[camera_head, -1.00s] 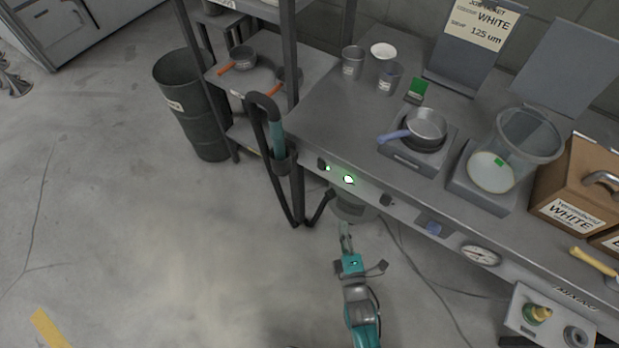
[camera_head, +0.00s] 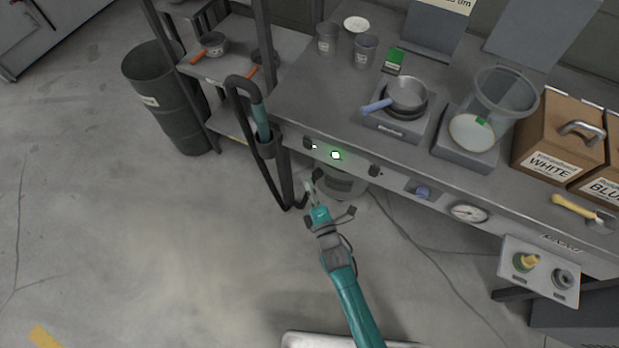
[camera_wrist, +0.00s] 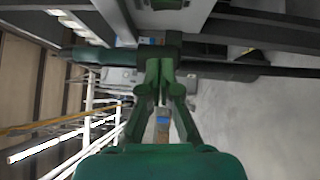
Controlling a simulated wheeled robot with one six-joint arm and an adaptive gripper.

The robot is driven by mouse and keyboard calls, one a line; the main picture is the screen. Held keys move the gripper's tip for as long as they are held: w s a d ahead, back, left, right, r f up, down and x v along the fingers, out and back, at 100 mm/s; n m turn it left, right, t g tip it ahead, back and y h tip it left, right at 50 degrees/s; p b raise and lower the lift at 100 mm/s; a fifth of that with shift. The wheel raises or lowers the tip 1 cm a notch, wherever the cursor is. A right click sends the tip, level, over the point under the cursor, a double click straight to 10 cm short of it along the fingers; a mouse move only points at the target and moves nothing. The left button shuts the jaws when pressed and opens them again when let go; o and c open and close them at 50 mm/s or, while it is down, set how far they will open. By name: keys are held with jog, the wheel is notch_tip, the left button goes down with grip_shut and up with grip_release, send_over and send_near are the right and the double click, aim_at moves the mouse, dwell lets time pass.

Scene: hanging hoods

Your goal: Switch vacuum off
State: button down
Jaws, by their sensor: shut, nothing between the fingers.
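The front panel of the bench (camera_head: 400,187) carries a lit button with a green-white glow (camera_head: 335,155). Left of it sit a dark knob (camera_head: 308,142) and a small light (camera_head: 314,147); to its right is another dark knob (camera_head: 375,170). I cannot read which one is the vacuum's. A grey drum-shaped unit (camera_head: 345,186), perhaps the vacuum, stands under the bench, partly hidden. A black hose (camera_head: 270,185) loops up to a teal-handled wand in a holder. My gripper (camera_head: 311,187) is shut and empty, below the panel near the hose end; the wrist view shows its fingers (camera_wrist: 162,100) together.
A blue knob (camera_head: 422,192) and a gauge (camera_head: 468,213) sit farther right on the panel. A small panel (camera_head: 541,270) juts out at lower right. A shelf (camera_head: 225,70) and a bin (camera_head: 168,100) stand left. Cables lie on the floor; open floor is at left.

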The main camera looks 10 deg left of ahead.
aim_at(304, 142)
jog(key=shift+w+a+r, duration=0.2)
jog(key=shift+w+a, duration=0.15)
jog(key=shift+w, duration=1.5)
jog(key=shift+w+a+r, duration=0.2)
jog(key=shift+w+a, duration=0.1)
jog(key=shift+w, duration=1.5)
jog(key=shift+w+a+r, duration=0.2)
jog(key=shift+w+a, duration=0.15)
jog(key=shift+w, duration=1.5)
jog(key=shift+w, duration=0.1)
jog(key=shift+w+r, duration=0.1)
jog(key=shift+r, duration=0.05)
